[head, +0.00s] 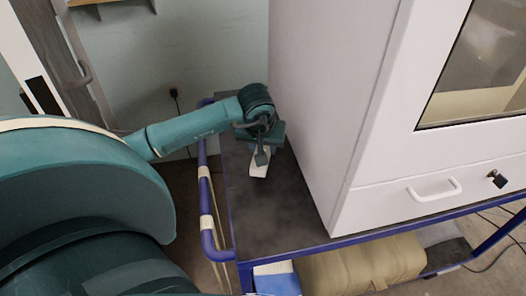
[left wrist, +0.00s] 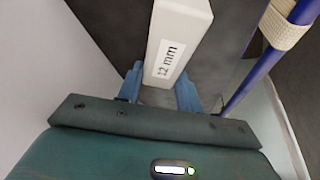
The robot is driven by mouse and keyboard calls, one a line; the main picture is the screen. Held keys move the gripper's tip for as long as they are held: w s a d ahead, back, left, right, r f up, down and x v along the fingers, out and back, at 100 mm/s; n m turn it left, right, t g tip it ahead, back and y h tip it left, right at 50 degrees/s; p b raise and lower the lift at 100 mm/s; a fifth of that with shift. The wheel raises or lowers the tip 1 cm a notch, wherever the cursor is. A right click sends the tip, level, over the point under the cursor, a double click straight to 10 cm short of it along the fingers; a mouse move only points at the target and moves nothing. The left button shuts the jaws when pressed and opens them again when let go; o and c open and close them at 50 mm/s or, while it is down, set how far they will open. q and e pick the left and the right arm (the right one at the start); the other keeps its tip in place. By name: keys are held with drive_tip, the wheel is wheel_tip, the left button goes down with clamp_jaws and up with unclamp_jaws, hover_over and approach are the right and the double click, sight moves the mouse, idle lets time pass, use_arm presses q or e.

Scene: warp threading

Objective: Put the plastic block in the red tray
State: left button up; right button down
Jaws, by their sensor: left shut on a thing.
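A white plastic block (head: 260,168) is at my left gripper (head: 261,157), over the dark top of the blue-framed cart beside the white cabinet. In the left wrist view the block (left wrist: 180,35) carries a label reading "12 mm". The blue fingers of my left gripper (left wrist: 160,90) are shut on it, one on each side. I cannot tell whether the block touches the cart top. The red tray is not in view. My right gripper is not in view.
The large white cabinet (head: 322,90) stands on the cart, close to the right of my left gripper. The blue cart rail (head: 204,190) runs along the left edge. The dark cart top (head: 265,215) is clear in front of the block. A tan bundle (head: 362,262) lies on the lower shelf.

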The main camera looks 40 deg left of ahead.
use_arm(q)
drive_tip(key=shift+f, duration=0.95)
drive_tip(key=shift+f, duration=0.1)
drive_tip(key=o, duration=1)
